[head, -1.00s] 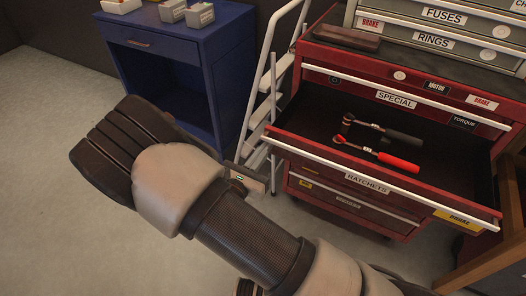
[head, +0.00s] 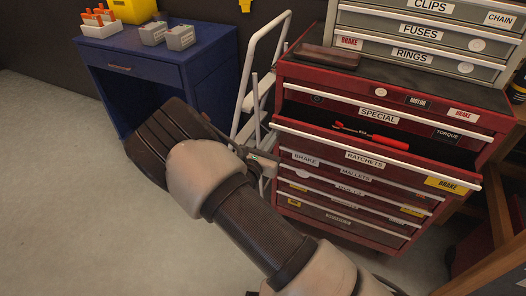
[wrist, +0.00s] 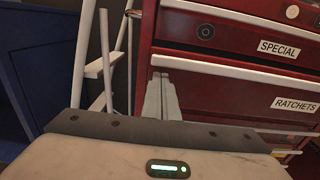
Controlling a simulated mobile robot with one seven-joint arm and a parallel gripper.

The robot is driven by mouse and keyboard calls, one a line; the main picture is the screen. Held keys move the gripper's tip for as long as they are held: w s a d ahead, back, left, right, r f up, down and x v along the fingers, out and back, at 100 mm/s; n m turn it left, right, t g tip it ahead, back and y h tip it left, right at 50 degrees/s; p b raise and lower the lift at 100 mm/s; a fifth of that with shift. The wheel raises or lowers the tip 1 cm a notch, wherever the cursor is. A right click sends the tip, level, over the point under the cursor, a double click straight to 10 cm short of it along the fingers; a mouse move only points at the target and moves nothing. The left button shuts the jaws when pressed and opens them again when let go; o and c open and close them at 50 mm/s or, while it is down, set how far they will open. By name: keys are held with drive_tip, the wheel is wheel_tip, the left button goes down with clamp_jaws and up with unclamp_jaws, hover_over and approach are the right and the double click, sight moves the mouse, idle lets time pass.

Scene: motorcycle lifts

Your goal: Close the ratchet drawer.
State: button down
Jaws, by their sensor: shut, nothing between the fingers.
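The ratchet drawer (head: 315,144), red with a pale top lip and a RATCHETS label, stands partly pulled out of the red tool cabinet. Inside it a ratchet with a red handle (head: 388,142) shows; the rest of the interior is mostly hidden behind the front. In the wrist view the drawer front (wrist: 225,88) is close ahead. My gripper (wrist: 162,78) is shut and empty, its fingertips at the left end of the drawer's lip. I cannot tell whether they touch it. In the head view my gripper (head: 274,160) is small beside the drawer's left front corner.
The drawers above and below, such as the SPECIAL drawer (head: 340,106), look shut. A white stepladder (head: 262,80) stands between the cabinet and a blue workbench (head: 205,75). A wooden frame (head: 496,215) is at the right. The floor (head: 70,190) at the left is clear.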

drive_tip(key=b, duration=0.1)
approach(286, 115)
drive_tip(key=w+d, duration=0.1)
drive_tip(key=w+d+r, duration=0.1)
drive_tip(key=w, duration=0.1)
drive_tip(key=w+d+r, duration=0.1)
drive_tip(key=shift+w+r, duration=0.15)
drive_tip(key=shift+w, duration=0.15)
drive_tip(key=shift+w+d+r, duration=0.1)
drive_tip(key=shift+w, duration=0.3)
drive_tip(key=shift+w+r, duration=0.1)
drive_tip(key=shift+r, duration=0.05)
drive_tip(key=shift+w+d+r, duration=0.1)
